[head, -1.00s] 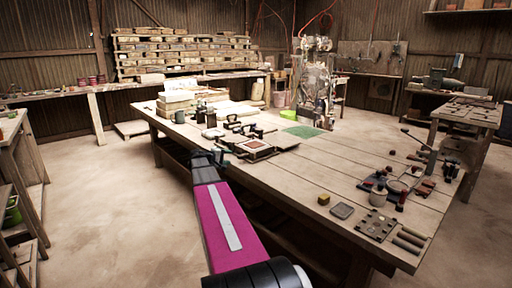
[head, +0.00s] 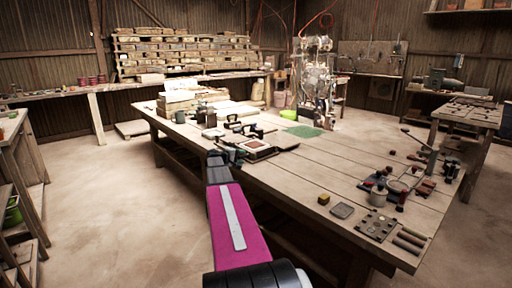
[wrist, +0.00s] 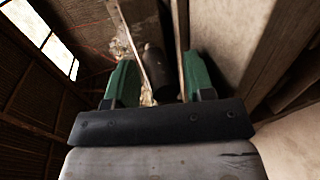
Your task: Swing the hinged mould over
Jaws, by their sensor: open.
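The hinged mould (head: 258,146) lies on the near left part of the long wooden table, a small open frame with a reddish-brown square in it. My gripper (head: 232,153) is at the table's near edge, just left of the mould, and partly covers its left side. In the wrist view my gripper (wrist: 158,80) shows two green fingers set wide apart with nothing held between them. Beyond the fingers are wooden strips and a dark rounded object that I cannot identify. I cannot tell whether the gripper touches the mould.
Black-handled tools (head: 245,128) stand just behind the mould, and a green mat (head: 304,131) lies to its right. The middle boards are clear.

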